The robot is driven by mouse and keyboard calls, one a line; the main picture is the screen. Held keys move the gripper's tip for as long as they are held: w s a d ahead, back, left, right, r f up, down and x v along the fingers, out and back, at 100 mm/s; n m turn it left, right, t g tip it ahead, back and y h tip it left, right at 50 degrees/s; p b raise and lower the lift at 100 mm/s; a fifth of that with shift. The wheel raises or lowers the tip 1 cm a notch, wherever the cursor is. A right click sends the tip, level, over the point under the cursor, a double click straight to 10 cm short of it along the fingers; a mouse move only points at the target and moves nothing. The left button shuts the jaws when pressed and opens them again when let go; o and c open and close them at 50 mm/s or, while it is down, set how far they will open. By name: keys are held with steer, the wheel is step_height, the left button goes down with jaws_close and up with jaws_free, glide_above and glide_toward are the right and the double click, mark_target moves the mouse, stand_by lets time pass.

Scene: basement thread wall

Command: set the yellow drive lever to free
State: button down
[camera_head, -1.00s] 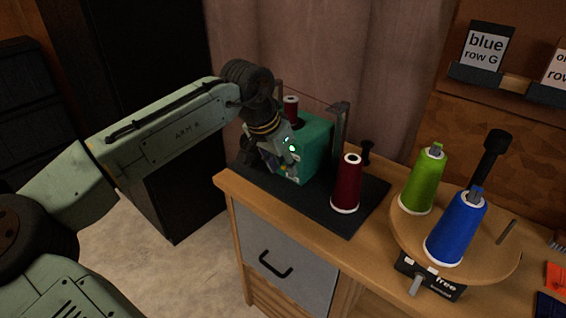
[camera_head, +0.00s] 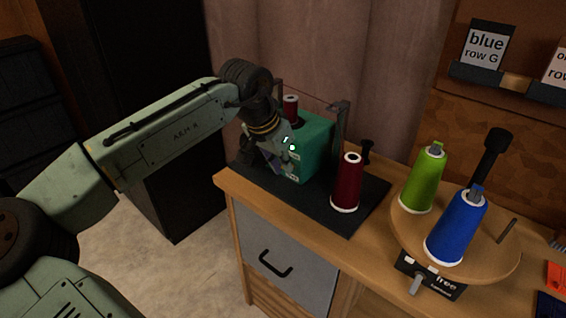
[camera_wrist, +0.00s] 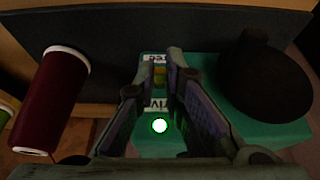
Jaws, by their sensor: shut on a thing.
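The teal winder (camera_head: 317,140) stands on a dark mat at the desk's left end. In the wrist view, its teal face (camera_wrist: 270,133) carries a lit green lamp (camera_wrist: 160,125) and white labels, partly covered. One reads like "drive"; the far one is upside down and hard to read. The yellow lever (camera_wrist: 160,74) shows between my fingertips, close to the far label. My gripper (camera_wrist: 159,70) is shut on it. In the head view, my gripper (camera_head: 272,158) is at the winder's front left, and the lever is hidden.
A dark red cone (camera_head: 347,185) stands on the mat (camera_head: 330,217) right of the winder; it also shows in the wrist view (camera_wrist: 50,100). Green (camera_head: 422,180) and blue (camera_head: 457,227) cones stand on a round wooden turntable (camera_head: 500,262) with a "free" label below.

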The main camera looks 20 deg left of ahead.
steer(key=shift+s+a+f+t+h+b, duration=0.1)
steer(key=shift+s+f+t+h+b, duration=0.15)
steer(key=shift+f+t+b, duration=0.9)
steer(key=t+b, duration=0.1)
steer(key=b, duration=0.2)
steer(key=t+h+b, duration=0.1)
steer(key=b, duration=0.2)
steer(key=shift+s+f+t, duration=0.2)
steer(key=shift+f+t, duration=0.1)
steer(key=shift+t, duration=0.05)
steer(key=t+b, duration=0.1)
steer(key=b, duration=0.1)
steer(key=f+t+h+b, duration=0.1)
steer(key=b, duration=0.1)
steer(key=shift+a+t, duration=0.1)
steer(key=shift+t, duration=0.3)
steer(key=shift+t+h+b, duration=0.45)
steer(key=shift+t+b, duration=0.25)
steer(key=shift+b, duration=0.55)
steer(key=c, duration=1.7)
jaws_free()
